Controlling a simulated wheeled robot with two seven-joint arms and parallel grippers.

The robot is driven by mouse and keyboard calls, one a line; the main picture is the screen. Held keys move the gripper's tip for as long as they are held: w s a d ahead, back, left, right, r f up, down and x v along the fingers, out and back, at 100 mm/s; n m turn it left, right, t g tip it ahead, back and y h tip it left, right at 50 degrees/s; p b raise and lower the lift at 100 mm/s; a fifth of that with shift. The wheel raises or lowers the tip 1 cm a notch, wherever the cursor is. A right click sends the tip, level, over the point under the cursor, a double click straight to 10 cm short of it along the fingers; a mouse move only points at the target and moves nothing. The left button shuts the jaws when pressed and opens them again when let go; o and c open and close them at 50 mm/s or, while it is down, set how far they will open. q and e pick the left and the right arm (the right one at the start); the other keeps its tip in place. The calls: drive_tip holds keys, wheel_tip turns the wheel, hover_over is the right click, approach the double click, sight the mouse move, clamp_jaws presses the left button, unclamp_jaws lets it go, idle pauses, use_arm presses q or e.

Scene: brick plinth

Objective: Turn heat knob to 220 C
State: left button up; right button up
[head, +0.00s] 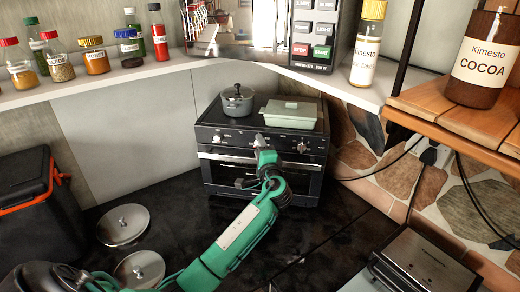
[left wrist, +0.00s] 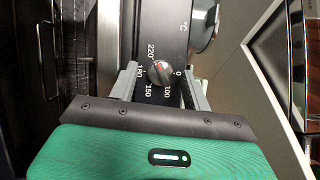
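The black toaster oven (head: 235,170) stands on the dark counter, with its control panel facing me. In the left wrist view the heat knob (left wrist: 160,72) is a small round grey knob with a red mark. Numbers from 0 to 220 and a °C sign are printed around it; I cannot tell exactly which number the mark points to. My left gripper (head: 262,143) is at the oven's panel and hides part of it in the head view. In the left wrist view its fingers (left wrist: 160,80) stand on both sides of the knob, with gaps between. My right gripper is not in view.
A grey pot (head: 237,101) and a pale green lidded dish (head: 290,114) stand on the oven. Two metal lids (head: 124,224) lie on the counter at left, near a black-and-orange box (head: 40,205). A metal-topped appliance (head: 425,262) is at front right. Spice jars line the shelf above.

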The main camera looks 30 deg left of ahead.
use_arm(q)
drive_tip(key=shift+d, duration=0.1)
drive_tip(key=b+v, duration=0.5)
drive_tip(key=v, duration=0.8)
drive_tip(key=shift+s+d+b, duration=0.2)
drive_tip(key=shift+d+b, duration=0.1)
drive_tip(key=shift+f, duration=0.15)
